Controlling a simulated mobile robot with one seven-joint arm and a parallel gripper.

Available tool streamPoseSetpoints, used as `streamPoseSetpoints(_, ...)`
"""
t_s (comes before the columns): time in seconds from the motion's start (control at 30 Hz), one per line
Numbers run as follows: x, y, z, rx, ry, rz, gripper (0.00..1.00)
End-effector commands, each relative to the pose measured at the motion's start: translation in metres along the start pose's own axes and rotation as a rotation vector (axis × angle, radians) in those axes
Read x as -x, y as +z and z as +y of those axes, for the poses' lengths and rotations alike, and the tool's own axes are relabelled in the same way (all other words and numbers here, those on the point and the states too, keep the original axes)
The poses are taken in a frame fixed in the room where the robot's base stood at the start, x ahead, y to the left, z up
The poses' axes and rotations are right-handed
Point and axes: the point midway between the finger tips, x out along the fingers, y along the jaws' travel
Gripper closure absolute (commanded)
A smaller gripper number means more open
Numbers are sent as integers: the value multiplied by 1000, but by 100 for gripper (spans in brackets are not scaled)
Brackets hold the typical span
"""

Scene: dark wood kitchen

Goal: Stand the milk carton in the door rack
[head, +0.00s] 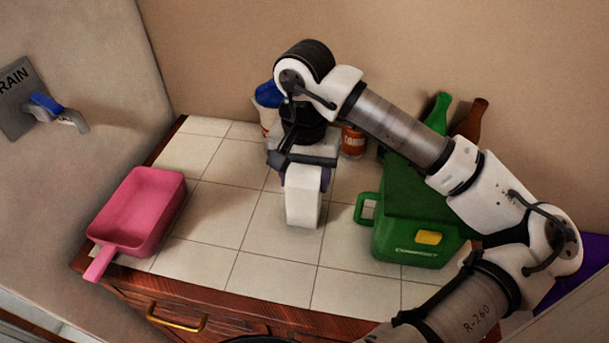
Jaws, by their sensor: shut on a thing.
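My gripper (303,160) points down over the tiled counter, shut on a white block-shaped carton (302,204), which I take to be the milk carton. The carton looks roughly upright below the dark fingers, with a small purple patch near its top. Its printed faces cannot be made out. I cannot tell whether its base touches the tiles or hangs just above them. No door rack can be made out in this view.
A pink handled tub (139,213) sits at the counter's left. A green compost bin (410,225) stands right of the carton. A green bottle (438,114), a brown bottle (472,118), a labelled can (353,142) and a blue-topped container (267,96) stand behind. Front-centre tiles are clear.

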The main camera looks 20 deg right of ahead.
Motion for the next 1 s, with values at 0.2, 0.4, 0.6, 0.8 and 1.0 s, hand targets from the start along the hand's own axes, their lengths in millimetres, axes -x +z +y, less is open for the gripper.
streamPoseSetpoints(0.2, -1, 0, 0, 0, 0, 0, 22)
streamPoseSetpoints(0.4, -1, 0, 0, 0, 0, 0, 22)
streamPoseSetpoints(0.6, 6, 0, 0, 0, 0, 0, 22)
streamPoseSetpoints(0.8, 39, -1, 0, -1, 1, 4, 22)
streamPoseSetpoints(1.0, 85, -1, -1, -1, 2, 3, 22)
